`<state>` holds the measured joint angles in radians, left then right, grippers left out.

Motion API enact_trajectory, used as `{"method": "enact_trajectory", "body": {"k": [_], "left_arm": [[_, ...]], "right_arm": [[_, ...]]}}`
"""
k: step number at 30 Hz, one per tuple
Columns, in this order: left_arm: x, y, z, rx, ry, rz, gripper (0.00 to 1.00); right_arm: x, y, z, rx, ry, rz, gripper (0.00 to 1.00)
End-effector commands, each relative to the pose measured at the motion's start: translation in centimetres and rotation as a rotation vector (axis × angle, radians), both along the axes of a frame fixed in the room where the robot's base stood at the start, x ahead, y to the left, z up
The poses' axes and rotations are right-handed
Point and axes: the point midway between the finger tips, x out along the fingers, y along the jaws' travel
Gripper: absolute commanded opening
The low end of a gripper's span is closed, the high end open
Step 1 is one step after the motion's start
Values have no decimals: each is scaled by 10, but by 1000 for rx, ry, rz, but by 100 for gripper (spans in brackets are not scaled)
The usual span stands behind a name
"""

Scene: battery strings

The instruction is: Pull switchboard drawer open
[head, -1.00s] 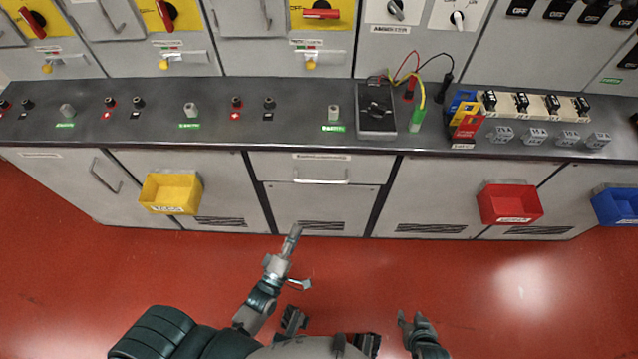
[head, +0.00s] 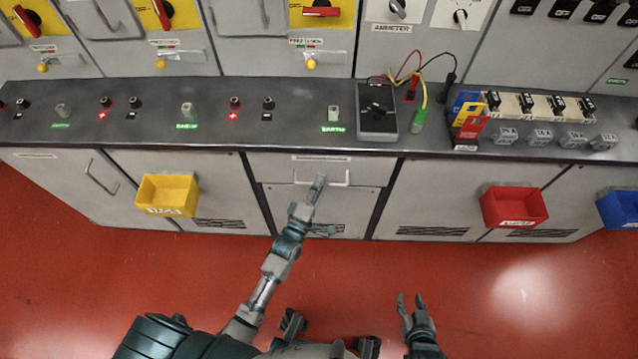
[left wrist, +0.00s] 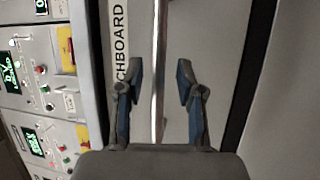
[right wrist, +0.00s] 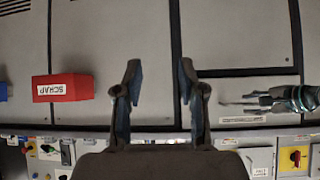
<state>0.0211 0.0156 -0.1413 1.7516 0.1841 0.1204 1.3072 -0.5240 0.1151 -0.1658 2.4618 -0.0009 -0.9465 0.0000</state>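The switchboard drawer (head: 270,168) is a grey front at the middle of the bench, flush with the cabinet. Its silver bar handle (head: 338,184) runs across it. My left gripper (head: 319,182) is at the handle in the head view. In the left wrist view the handle (left wrist: 160,50) passes between the two open fingers of the left gripper (left wrist: 160,85), with a gap on both sides. Part of a label reading "CHBOARD" (left wrist: 119,40) shows beside it. My right gripper (head: 411,302) is open and empty, low over the floor. The right wrist view shows its fingers (right wrist: 157,85) apart.
A yellow bin (head: 168,193) hangs left of the drawer, a red bin (head: 513,206) and a blue bin (head: 620,209) to the right. A black multimeter (head: 377,113) with leads lies on the countertop above. The red floor (head: 350,280) before the cabinets is clear.

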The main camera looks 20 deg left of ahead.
Motion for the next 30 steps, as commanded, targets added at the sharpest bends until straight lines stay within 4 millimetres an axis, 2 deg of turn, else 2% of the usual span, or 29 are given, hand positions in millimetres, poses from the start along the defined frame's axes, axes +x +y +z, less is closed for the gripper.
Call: {"method": "enact_trajectory", "body": {"k": [7, 8, 12, 24, 30], "left_arm": [[1, 0, 0, 0, 0, 0, 37], [1, 0, 0, 0, 0, 0, 35], [1, 0, 0, 0, 0, 0, 0], [-3, -1, -1, 1, 4, -1, 0], [-25, -8, 0, -1, 8, -2, 0]], "right_arm": [[1, 0, 0, 1, -3, 1, 40], [1, 0, 0, 1, -2, 1, 40], [1, 0, 0, 0, -2, 0, 40], [-1, -1, 0, -3, 13, -1, 40], [-30, -11, -10, -44, 178, -8, 40]]}}
